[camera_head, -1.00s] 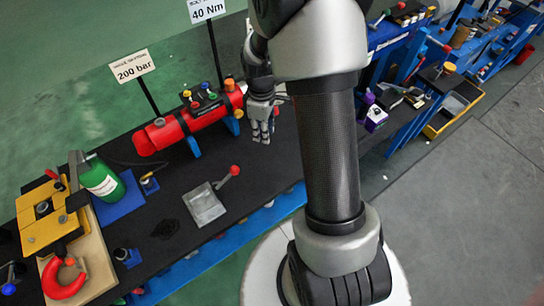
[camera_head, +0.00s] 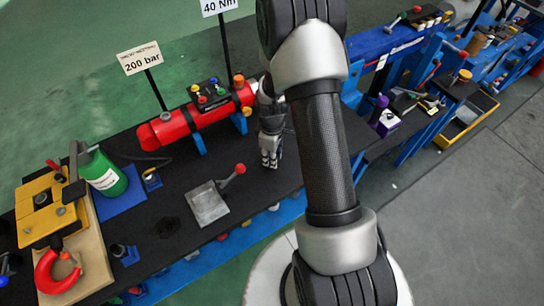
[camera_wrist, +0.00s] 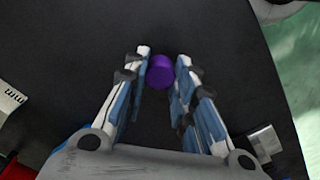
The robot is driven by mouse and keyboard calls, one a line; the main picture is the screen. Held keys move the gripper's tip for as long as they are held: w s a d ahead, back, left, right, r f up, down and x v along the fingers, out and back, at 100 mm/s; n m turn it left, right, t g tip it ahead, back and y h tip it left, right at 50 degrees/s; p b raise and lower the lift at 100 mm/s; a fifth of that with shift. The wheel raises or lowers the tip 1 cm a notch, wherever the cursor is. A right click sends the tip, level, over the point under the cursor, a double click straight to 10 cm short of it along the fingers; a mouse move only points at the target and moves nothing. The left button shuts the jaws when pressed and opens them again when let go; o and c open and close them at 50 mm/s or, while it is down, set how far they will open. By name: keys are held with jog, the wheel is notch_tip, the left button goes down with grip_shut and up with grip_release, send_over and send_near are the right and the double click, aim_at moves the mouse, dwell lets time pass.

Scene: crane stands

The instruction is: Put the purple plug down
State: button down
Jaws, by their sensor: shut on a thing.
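The purple plug (camera_wrist: 160,72) shows in the wrist view between the tips of my gripper's fingers (camera_wrist: 163,68). My gripper is shut on it. Black table top fills the view behind the plug; I cannot tell whether the plug touches it. In the head view my gripper (camera_head: 270,161) points down over the black table (camera_head: 165,185), right of the red cylinder and near the table's right part. The plug cannot be made out there.
The red cylinder (camera_head: 173,127) lies on blue supports at the back. A grey plate (camera_head: 208,203) with a red-knobbed lever lies in front. A green bottle (camera_head: 104,174) and a yellow fixture (camera_head: 47,210) stand left. A purple-white box (camera_head: 388,123) is at right. Black table around the gripper is clear.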

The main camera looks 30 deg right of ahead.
jog(key=shift+f, duration=0.2)
jog(key=c, duration=1.3)
grip_release()
jog(key=shift+r, duration=0.1)
jog(key=shift+c, duration=0.2)
jog(key=shift+r, duration=0.1)
